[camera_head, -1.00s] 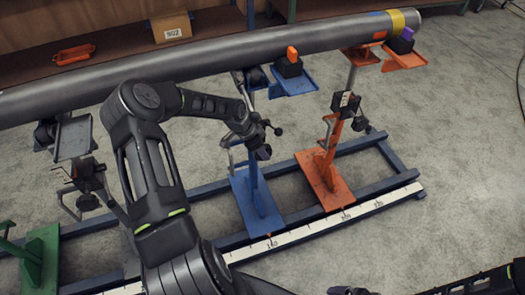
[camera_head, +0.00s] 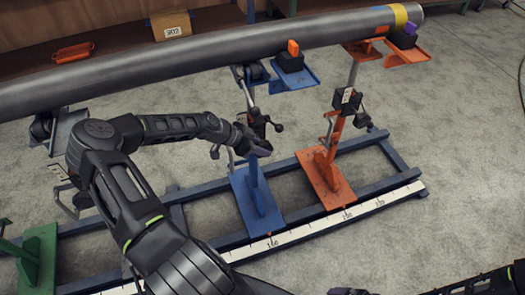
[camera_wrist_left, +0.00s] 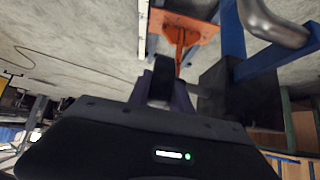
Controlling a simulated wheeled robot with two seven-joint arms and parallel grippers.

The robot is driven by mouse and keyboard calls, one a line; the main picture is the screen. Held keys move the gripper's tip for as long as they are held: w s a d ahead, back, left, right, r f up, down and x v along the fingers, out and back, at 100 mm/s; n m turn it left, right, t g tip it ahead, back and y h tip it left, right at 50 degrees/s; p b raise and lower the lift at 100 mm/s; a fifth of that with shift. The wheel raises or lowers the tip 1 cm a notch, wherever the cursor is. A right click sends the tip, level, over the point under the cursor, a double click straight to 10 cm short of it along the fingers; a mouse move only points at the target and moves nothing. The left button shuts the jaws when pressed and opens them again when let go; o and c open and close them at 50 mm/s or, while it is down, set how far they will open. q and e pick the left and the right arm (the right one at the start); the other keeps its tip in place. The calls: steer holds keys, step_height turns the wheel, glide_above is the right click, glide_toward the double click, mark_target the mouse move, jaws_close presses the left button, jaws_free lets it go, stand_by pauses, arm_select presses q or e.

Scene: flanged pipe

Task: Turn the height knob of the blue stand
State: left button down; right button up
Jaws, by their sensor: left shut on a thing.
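The blue stand (camera_head: 258,206) is upright on the rail frame, its top plate (camera_head: 297,78) under the grey pipe (camera_head: 200,57). A dark clamp block with a black ball-ended lever (camera_head: 277,126) sits on its post. In the left wrist view the dark fingers (camera_wrist_left: 163,85) point away from the camera, with blue stand parts at the right. A dark tip of my right arm (camera_head: 347,291) shows at the bottom edge; its jaws are unclear.
An orange stand (camera_head: 325,180) stands close to the right of the blue one, and a green stand (camera_head: 40,255) is at far left. A white scale strip (camera_head: 310,226) runs along the front rail. The floor at right is clear apart from a cable.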

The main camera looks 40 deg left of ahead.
arm_select(q)
steer(key=shift+s+a+f+t+h+b, duration=0.15)
steer(key=shift+f+t+h+b, duration=0.2)
steer(key=shift+t+b, duration=0.7)
steer(key=shift+r+h+b, duration=0.25)
steer(key=shift+r+b, duration=0.05)
steer(key=shift+b, duration=0.35)
steer(key=c, duration=1.2)
jaws_free()
steer(key=shift+o, duration=0.2)
steer(key=v, duration=0.7)
steer(key=shift+s+a+r, duration=0.15)
steer(key=shift+s, duration=0.05)
